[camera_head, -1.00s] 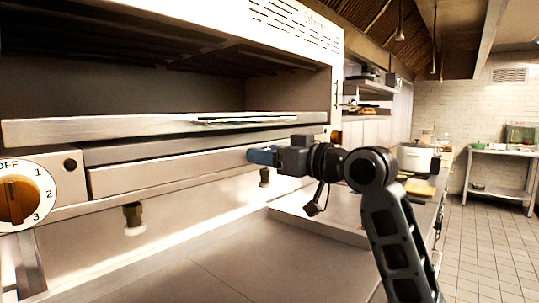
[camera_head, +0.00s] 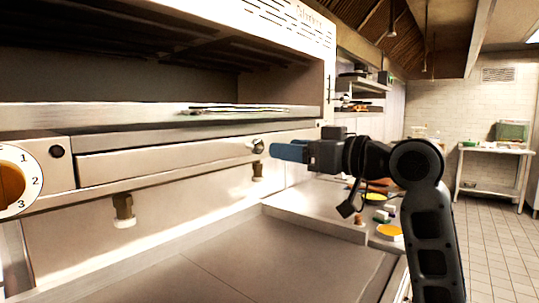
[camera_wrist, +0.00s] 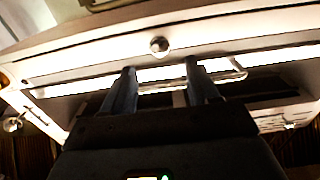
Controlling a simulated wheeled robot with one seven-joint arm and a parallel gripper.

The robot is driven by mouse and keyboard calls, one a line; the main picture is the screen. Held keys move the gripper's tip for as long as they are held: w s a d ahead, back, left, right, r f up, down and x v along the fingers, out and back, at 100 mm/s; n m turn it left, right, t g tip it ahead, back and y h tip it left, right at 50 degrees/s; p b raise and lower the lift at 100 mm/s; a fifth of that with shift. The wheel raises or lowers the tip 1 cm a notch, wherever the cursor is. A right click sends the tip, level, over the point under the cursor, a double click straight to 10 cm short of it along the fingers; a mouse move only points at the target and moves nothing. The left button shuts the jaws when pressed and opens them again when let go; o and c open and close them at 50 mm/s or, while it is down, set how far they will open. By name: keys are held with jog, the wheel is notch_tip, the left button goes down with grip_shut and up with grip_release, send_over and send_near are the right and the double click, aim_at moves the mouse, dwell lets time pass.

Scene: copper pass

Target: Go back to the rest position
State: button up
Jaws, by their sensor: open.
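My gripper (camera_head: 273,151), with blue fingers, is in front of the steel oven-like unit (camera_head: 100,118), just right of a small round knob (camera_head: 257,146) on its drawer-like front panel (camera_head: 165,159). A narrow gap shows between the fingertips and the knob in the head view. In the wrist view the two fingers (camera_wrist: 160,72) stand apart with nothing between them, and a round knob (camera_wrist: 159,46) shows beyond their tips. My arm reaches in from the lower right and hides part of the counter behind it.
A white dial with an orange knob (camera_head: 10,186) is at the far left. A steel counter (camera_head: 270,265) lies below. A yellow dish (camera_head: 389,232) and small items stand on the worktop near my arm. A side table (camera_head: 495,150) stands far back; tiled floor (camera_head: 490,250) is open at right.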

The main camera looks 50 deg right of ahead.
jog(key=s+a+f+m+h, duration=0.1)
jog(key=a+f+m+h, duration=0.15)
jog(key=a+f, duration=0.55)
jog(key=s+a+f+m+h, duration=0.1)
jog(key=a+f+m, duration=0.25)
jog(key=f, duration=0.85)
jog(key=s+a+f, duration=0.3)
jog(key=s+f, duration=0.1)
jog(key=s, duration=0.1)
jog(key=s+a+f+g, duration=0.1)
jog(key=s+a+f, duration=0.2)
jog(key=s+f, duration=0.1)
jog(key=s+a+f+g, duration=0.1)
jog(key=s+a+f, duration=0.2)
jog(key=s, duration=0.3)
jog(key=shift+s+a+f, duration=0.1)
jog(key=shift+s+f, duration=0.05)
jog(key=shift+f, duration=0.3)
jog(key=shift+s+a+f, duration=0.1)
jog(key=shift+s+f, duration=0.05)
jog(key=shift+f, duration=0.25)
jog(key=s+a+n+g+y, duration=0.1)
jog(key=s+n, duration=0.4)
jog(key=s, duration=0.9)
jog(key=shift+s+a+f+n+y, duration=0.15)
jog(key=shift+a+f+n+y, duration=0.15)
jog(key=shift+a+y, duration=0.5)
jog(key=shift+d, duration=0.2)
